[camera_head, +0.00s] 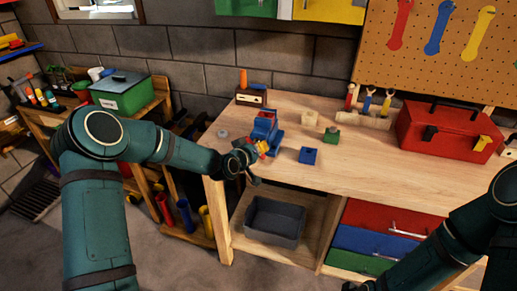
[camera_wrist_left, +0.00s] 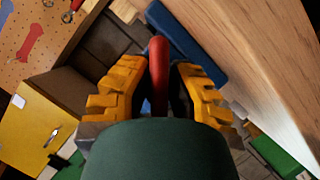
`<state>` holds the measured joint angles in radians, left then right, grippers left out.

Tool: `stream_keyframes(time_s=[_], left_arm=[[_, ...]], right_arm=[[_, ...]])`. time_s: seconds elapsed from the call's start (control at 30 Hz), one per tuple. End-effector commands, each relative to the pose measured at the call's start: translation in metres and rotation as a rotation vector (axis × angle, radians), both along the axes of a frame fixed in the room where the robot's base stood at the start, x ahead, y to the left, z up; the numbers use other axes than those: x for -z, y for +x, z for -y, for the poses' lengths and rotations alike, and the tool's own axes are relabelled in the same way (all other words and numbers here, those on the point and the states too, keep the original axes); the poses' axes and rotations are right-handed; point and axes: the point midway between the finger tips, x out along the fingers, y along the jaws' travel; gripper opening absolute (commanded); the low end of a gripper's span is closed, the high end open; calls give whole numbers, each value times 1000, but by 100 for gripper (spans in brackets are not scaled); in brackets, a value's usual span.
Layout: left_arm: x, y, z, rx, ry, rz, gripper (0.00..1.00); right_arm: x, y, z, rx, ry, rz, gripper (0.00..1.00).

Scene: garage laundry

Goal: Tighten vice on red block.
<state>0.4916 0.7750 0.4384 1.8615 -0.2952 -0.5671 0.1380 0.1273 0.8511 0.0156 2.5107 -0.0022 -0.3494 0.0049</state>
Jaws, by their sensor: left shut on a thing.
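The blue vice (camera_head: 263,133) stands at the left front of the wooden workbench. A small red patch shows at its top, between the blue jaws; it is too small to tell how tightly the red block is held. My left gripper (camera_head: 262,148) is at the front of the vice, low by the bench edge. In the left wrist view its yellow fingers (camera_wrist_left: 158,88) are shut on a red bar, the vice handle (camera_wrist_left: 158,60), which stands between them. Blue vice body (camera_wrist_left: 188,45) shows behind.
On the workbench (camera_head: 370,160) are a blue block (camera_head: 308,155), a green block (camera_head: 331,135), a cream block (camera_head: 310,118) and a red toolbox (camera_head: 450,132). A grey bin (camera_head: 274,220) sits on the shelf below. The bench's middle front is clear.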

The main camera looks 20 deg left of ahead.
Motion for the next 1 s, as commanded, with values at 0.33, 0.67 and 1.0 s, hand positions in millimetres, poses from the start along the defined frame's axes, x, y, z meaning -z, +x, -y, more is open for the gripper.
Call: stream_keyframes(time_s=[0.33, 0.67, 1.0], left_arm=[[0, 0, -1, -2, 1, -1, 44], [-4, -11, -4, -1, 2, -1, 44], [-24, -72, -22, -3, 3, -2, 44]], right_arm=[[0, 0, 0, 0, 0, 0, 47], [0, 0, 0, 0, 0, 0, 47], [0, 0, 0, 0, 0, 0, 47]])
